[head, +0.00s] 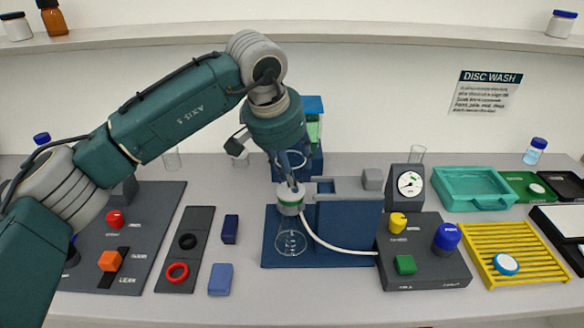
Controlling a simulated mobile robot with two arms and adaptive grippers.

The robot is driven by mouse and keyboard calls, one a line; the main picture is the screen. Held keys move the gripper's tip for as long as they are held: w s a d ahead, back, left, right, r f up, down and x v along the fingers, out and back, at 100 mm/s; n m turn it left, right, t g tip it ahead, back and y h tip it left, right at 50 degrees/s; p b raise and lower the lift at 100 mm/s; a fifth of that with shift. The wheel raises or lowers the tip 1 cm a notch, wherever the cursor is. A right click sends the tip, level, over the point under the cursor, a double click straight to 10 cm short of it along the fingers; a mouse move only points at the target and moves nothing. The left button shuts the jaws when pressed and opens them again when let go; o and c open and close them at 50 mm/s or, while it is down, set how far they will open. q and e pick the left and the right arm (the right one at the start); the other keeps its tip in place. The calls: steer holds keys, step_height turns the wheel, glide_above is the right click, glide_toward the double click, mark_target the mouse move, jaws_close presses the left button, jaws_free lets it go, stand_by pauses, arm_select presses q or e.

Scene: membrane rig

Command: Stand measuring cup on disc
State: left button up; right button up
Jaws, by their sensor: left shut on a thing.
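My left gripper (291,182) reaches down from above at the centre, shut on what looks like the clear measuring cup (301,163). The cup's faint round rim shows around the fingers; much of it is hard to make out. My right gripper is not in view.
A white hose (333,246) runs from the head to a dark control box (425,262) with yellow, green and blue knobs. A blue block-like stand (347,224) is close to the right. A dark plate with a red ring (177,272) lies left; a yellow rack (515,252) lies right.

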arm_select(q)
steer(key=shift+f, duration=0.1)
steer(key=o, duration=1)
steer(key=shift+o, duration=1.1)
steer(key=v, duration=1.2)
